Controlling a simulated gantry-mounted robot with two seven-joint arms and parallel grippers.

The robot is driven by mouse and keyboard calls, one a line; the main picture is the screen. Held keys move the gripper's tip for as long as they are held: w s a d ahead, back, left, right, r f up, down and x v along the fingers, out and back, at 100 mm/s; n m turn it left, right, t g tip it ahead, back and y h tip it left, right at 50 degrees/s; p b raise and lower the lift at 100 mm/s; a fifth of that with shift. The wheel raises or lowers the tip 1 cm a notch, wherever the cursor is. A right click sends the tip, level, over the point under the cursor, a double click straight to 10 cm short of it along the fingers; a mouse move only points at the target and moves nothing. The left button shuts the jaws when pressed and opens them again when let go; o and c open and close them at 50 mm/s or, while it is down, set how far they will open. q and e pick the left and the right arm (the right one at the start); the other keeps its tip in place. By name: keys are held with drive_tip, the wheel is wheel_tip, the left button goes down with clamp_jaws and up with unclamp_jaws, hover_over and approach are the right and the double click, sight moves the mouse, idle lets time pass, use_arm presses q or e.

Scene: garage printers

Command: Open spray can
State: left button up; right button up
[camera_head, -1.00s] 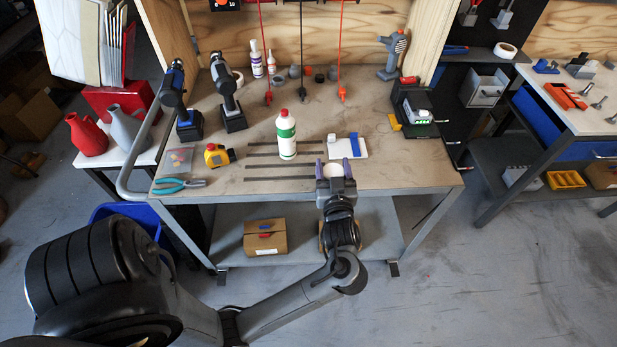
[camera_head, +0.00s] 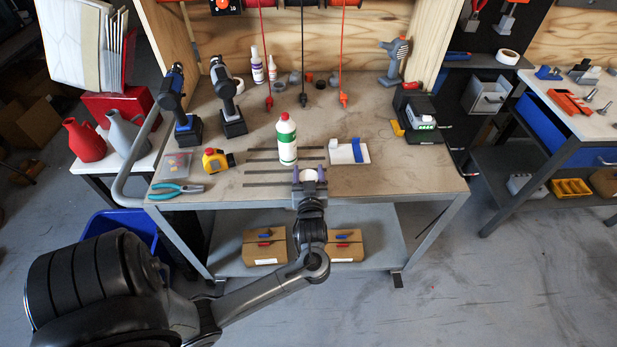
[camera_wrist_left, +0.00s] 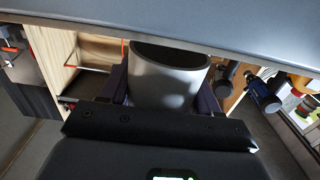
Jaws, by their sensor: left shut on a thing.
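My left gripper (camera_head: 309,184) is at the front edge of the workbench, its purple fingers shut on a pale hollow cylinder (camera_head: 309,175). In the left wrist view the cylinder (camera_wrist_left: 168,78) sits between the fingers, with a dark opening at its upper end. I cannot tell if it is a can or a cap. A white bottle with a green label and red cap (camera_head: 286,140) stands upright on the bench, just beyond the gripper and apart from it. A white, purple-labelled container (camera_head: 257,65) stands upright at the back. My right gripper is not in view.
A white tray with a blue piece (camera_head: 341,153) lies right of the bottle. A yellow tape measure (camera_head: 216,160), teal pliers (camera_head: 178,191) and drills (camera_head: 228,95) are on the left. Two cardboard boxes (camera_head: 264,247) sit on the lower shelf. The front right bench top is clear.

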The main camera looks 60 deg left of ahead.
use_arm(q)
drive_tip(key=shift+f, duration=0.45)
drive_tip(key=shift+f, duration=0.2)
drive_tip(key=o, duration=1.2)
drive_tip(key=shift+c, duration=0.2)
drive_tip(key=shift+r, duration=0.2)
